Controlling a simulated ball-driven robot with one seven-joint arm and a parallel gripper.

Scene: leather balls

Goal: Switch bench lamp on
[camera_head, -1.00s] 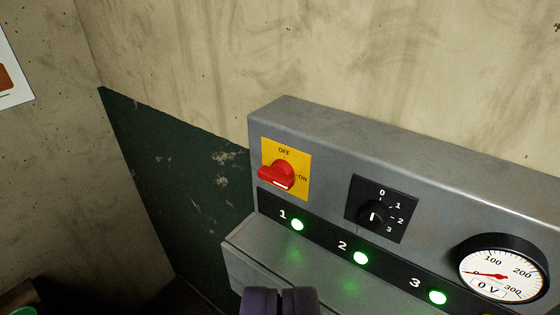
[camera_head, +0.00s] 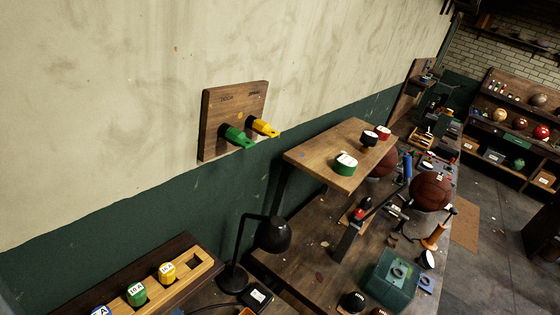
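The black bench lamp (camera_head: 273,234) stands at lower middle, its arm bent and its shade hanging to the right of its base (camera_head: 233,278). No glow shows on it; the inside of its shade is hidden. A small dark box with a pale top (camera_head: 256,297) lies just right of the lamp base; I cannot tell if it is the lamp's switch. My gripper is out of the frame.
A wooden shelf (camera_head: 325,158) with tape rolls juts out above the cluttered workbench (camera_head: 305,250). A wall board (camera_head: 210,130) holds a green and a yellow item. A wooden rack of labelled fuses (camera_head: 100,285) is at lower left. Open floor (camera_head: 490,260) lies right.

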